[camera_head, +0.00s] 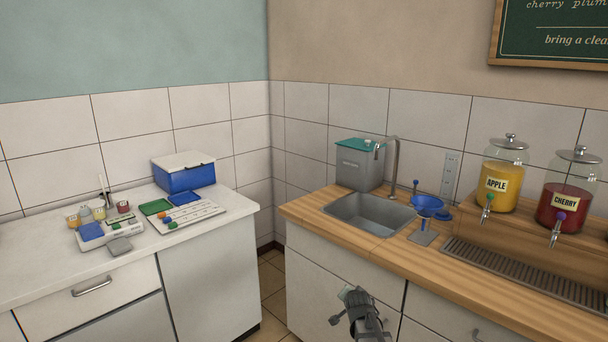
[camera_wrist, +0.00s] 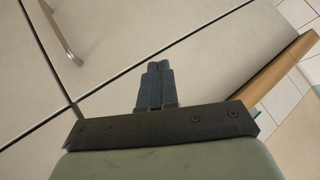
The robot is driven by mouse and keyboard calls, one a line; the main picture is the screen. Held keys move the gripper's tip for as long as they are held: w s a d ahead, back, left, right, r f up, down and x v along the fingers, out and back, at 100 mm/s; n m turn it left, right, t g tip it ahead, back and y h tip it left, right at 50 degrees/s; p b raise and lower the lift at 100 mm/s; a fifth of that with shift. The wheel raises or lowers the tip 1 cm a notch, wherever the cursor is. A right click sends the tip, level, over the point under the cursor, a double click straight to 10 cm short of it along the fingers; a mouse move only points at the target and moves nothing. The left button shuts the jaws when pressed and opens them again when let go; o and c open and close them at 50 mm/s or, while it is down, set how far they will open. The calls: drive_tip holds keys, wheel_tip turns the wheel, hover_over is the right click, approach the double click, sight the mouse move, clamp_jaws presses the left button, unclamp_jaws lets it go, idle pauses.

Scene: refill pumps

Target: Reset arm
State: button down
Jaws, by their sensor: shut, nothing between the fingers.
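My gripper (camera_head: 348,294) is low in the head view, in front of the white cabinet fronts below the wooden counter. In the wrist view its two dark fingers (camera_wrist: 155,84) are together with nothing between them. It is apart from the objects on both counters. The wrist view shows the pale cabinet front, a metal handle (camera_wrist: 62,33) and the wooden counter edge (camera_wrist: 275,75).
The wooden counter (camera_head: 385,256) holds a sink (camera_head: 368,214), a grey bin (camera_head: 358,168), a blue funnel on a stand (camera_head: 427,207), and APPLE (camera_head: 500,188) and CHERRY (camera_head: 566,203) dispensers. The white counter (camera_head: 60,277) at left holds a blue box (camera_head: 184,176) and small jars.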

drive_tip(key=s+d+f+n+g, duration=0.1)
drive_tip(key=s+f+n+g, duration=0.5)
drive_tip(key=s+f, duration=1.85)
drive_tip(key=s+f+g, duration=0.3)
drive_tip(key=s, duration=0.8)
drive_tip(key=s+f+n+g, duration=0.1)
drive_tip(key=s+f+g, duration=0.2)
drive_tip(key=s, duration=0.9)
drive_tip(key=s+f+n+g, duration=0.1)
drive_tip(key=s+f+g, duration=0.2)
drive_tip(key=s, duration=0.8)
drive_tip(key=shift+s+f+g+y, duration=0.15)
drive_tip(key=shift+s+g+y, duration=0.25)
drive_tip(key=shift+g, duration=0.7)
